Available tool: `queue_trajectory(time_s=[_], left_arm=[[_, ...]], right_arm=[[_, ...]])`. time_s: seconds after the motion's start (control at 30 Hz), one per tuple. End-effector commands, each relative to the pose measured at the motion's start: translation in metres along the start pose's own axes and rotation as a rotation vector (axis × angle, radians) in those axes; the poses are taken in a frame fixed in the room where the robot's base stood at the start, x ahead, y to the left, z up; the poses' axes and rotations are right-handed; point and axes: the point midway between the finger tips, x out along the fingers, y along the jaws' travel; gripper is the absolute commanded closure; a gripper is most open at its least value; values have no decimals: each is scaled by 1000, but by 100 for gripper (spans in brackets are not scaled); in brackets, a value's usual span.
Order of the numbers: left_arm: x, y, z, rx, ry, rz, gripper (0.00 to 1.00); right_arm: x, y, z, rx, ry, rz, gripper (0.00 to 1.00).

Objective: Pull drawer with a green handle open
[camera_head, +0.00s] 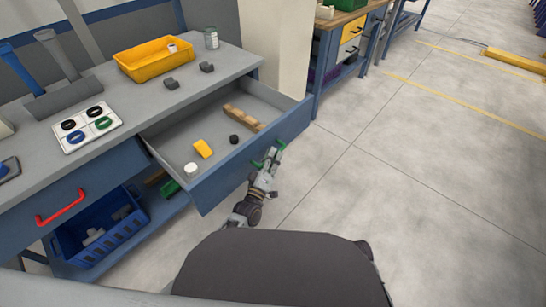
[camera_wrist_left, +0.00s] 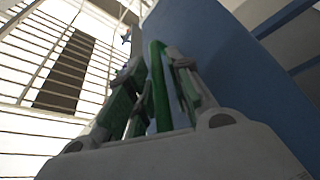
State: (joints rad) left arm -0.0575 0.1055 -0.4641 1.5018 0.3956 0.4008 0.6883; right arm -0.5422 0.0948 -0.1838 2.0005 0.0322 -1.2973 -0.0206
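The drawer (camera_head: 245,147) with the green handle (camera_head: 257,164) stands pulled out from the workbench, its inside showing. My left gripper (camera_head: 270,162) is at the handle on the drawer's blue front. In the left wrist view the fingers (camera_wrist_left: 160,105) are closed around the green handle (camera_wrist_left: 158,75), with the blue drawer front (camera_wrist_left: 225,65) to the right. The fingers partly hide the handle. My right gripper is in neither view.
The drawer holds a yellow piece (camera_head: 203,149), a white round piece (camera_head: 191,169), a black piece (camera_head: 234,139) and a wooden piece (camera_head: 243,118). A red-handled drawer (camera_head: 60,207) is shut at left. A blue crate (camera_head: 100,235) sits below. Floor right is clear.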

Motion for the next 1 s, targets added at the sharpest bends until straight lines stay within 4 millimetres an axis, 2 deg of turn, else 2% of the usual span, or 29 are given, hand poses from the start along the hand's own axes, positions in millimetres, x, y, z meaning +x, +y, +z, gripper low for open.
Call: queue_trajectory(time_s=[0.27, 0.47, 1.0], left_arm=[[-1, 0, 0, 0, 1, 1, 79], [-8, 0, 0, 0, 0, 0, 79], [-54, 0, 0, 0, -1, 0, 79]], right_arm=[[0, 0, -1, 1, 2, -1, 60], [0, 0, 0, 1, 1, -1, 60], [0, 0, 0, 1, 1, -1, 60]])
